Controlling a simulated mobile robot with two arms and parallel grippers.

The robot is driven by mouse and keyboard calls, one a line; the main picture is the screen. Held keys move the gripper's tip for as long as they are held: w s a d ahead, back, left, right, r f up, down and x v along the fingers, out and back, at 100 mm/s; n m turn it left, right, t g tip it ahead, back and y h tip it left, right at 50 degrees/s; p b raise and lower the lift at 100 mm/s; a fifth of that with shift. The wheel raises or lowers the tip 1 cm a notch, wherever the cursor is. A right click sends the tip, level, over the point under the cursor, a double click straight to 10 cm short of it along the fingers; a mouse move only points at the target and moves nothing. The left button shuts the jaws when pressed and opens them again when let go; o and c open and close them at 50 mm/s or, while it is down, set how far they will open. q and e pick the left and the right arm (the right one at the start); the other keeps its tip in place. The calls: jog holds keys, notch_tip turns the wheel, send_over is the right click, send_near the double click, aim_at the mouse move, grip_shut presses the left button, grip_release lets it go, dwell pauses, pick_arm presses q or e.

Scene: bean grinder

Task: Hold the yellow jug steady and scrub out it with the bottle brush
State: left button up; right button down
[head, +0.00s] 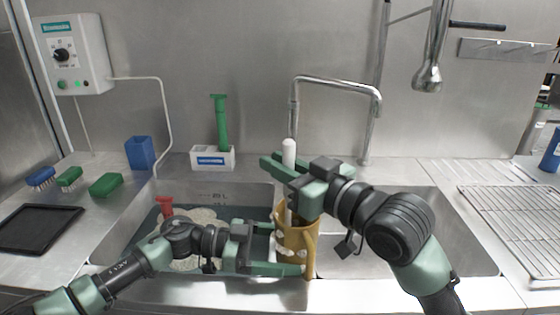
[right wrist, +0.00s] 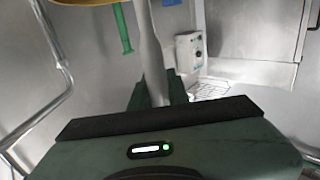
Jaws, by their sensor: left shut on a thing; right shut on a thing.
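The yellow jug (head: 296,238) stands upright at the divider between the two sinks, with white foam spots on its side. My left gripper (head: 290,255) is shut on the jug low on its body, from the left. My right gripper (head: 287,173) is above the jug, shut on the white handle of the bottle brush (head: 289,152). The brush is upright and its lower end goes down into the jug, where the bristles are hidden. In the right wrist view the white handle (right wrist: 150,55) runs between the fingers, and a bit of yellow jug rim (right wrist: 85,2) shows at the top left.
The left sink (head: 245,193) holds dark water with foam and a red-handled item (head: 165,206). The right sink (head: 440,225) looks empty. A faucet (head: 335,82) stands behind the jug. A green brush (head: 220,125) in a white holder, a blue container (head: 140,153) and a wire rack (head: 515,215) surround the sinks.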

jog(key=shift+s+d, duration=0.3)
jog(key=shift+d, duration=0.35)
jog(key=shift+s+d, duration=0.25)
jog(key=shift+d, duration=0.35)
jog(key=shift+w, duration=1.5)
jog(key=shift+a, duration=0.85)
jog(key=shift+s+a, duration=0.45)
jog(key=shift+s, duration=0.3)
jog(key=shift+s+d, duration=0.35)
jog(key=shift+d, duration=0.35)
jog(key=shift+s+d, duration=0.35)
jog(key=shift+d, duration=0.3)
jog(key=shift+w+a, duration=0.1)
jog(key=shift+w, duration=1.35)
jog(key=shift+a, duration=0.85)
jog(key=shift+s+a+f, duration=0.1)
jog(key=shift+s+a, duration=0.3)
jog(key=shift+s, duration=0.4)
jog(key=shift+s+d, duration=0.35)
jog(key=shift+d, duration=0.35)
jog(key=shift+s+d, duration=0.35)
jog(key=shift+d, duration=0.3)
jog(key=shift+w+a+r, duration=0.3)
jog(key=shift+w+a, duration=0.2)
jog(key=shift+w, duration=0.25)
notch_tip(320, 180, up, 16)
jog(key=shift+f, duration=0.2)
